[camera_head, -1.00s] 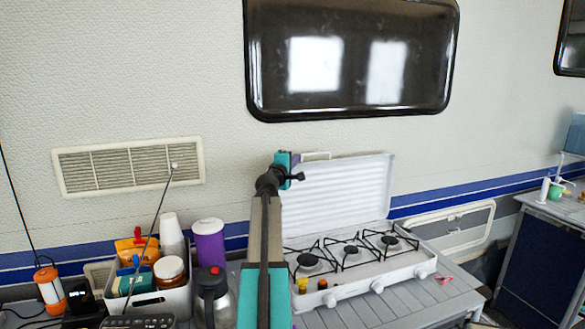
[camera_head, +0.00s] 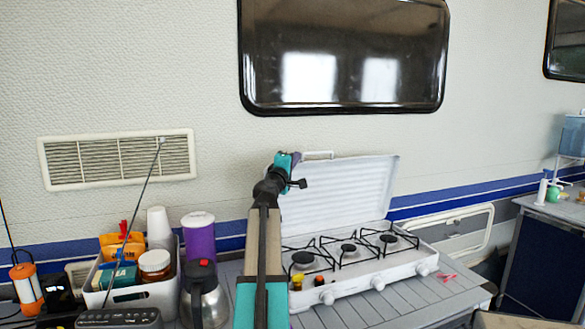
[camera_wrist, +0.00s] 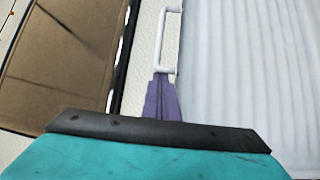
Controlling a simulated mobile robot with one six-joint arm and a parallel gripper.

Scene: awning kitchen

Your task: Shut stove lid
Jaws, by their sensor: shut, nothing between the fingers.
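The white ribbed stove lid (camera_head: 345,190) stands raised at the back of the white stove (camera_head: 360,275), in front of the caravan wall. Its handle (camera_head: 318,155) is at the top left edge. In the wrist view the lid (camera_wrist: 250,60) fills the right side, and the white handle (camera_wrist: 165,40) lies just beyond the purple fingers of my gripper (camera_wrist: 162,78). The fingers are together and empty, at the handle's near end. I cannot tell whether they touch it.
Several burners with black pan supports show on the stove. Left of my arm stand a metal jug (camera_head: 204,295), a purple container (camera_head: 199,238) and a white bin (camera_head: 140,298) of kitchen items.

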